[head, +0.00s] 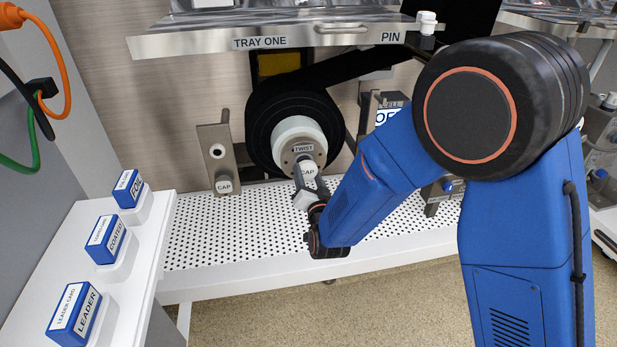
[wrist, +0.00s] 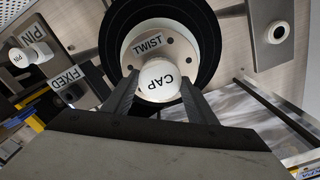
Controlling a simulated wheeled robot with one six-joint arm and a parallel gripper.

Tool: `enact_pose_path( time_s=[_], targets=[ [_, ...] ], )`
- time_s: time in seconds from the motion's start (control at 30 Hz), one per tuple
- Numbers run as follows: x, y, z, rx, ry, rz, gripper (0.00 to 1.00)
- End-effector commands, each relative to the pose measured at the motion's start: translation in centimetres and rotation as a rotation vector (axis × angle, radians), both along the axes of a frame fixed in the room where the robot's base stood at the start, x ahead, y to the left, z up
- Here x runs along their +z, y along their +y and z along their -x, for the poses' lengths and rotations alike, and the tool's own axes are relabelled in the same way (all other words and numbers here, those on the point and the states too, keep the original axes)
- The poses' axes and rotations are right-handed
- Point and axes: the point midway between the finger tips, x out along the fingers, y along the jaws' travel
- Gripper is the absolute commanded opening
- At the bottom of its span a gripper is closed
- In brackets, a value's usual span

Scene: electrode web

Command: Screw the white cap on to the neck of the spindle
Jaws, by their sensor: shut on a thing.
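The white cap (head: 308,170) is between the fingers of my gripper (head: 306,187), in front of the spindle hub. The wrist view shows the round cap face marked CAP (wrist: 159,81), its lettering turned, with the gripper fingers (wrist: 160,98) shut on its two sides.
A metal bracket labelled CAP (head: 224,187) stands left of the roll. Blue boxes (head: 75,312) sit on the white shelf at left. The perforated white bench (head: 215,235) is largely clear.

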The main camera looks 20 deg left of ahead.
Motion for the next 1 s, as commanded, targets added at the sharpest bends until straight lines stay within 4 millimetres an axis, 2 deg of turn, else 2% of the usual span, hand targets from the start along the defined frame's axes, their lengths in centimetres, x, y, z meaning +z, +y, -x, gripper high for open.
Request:
enact_pose_path(
  time_s=[1.0],
  targets=[
    [0.0, 1.1, -1.7, 0.0, 0.0, 0.0, 0.25]
  ],
)
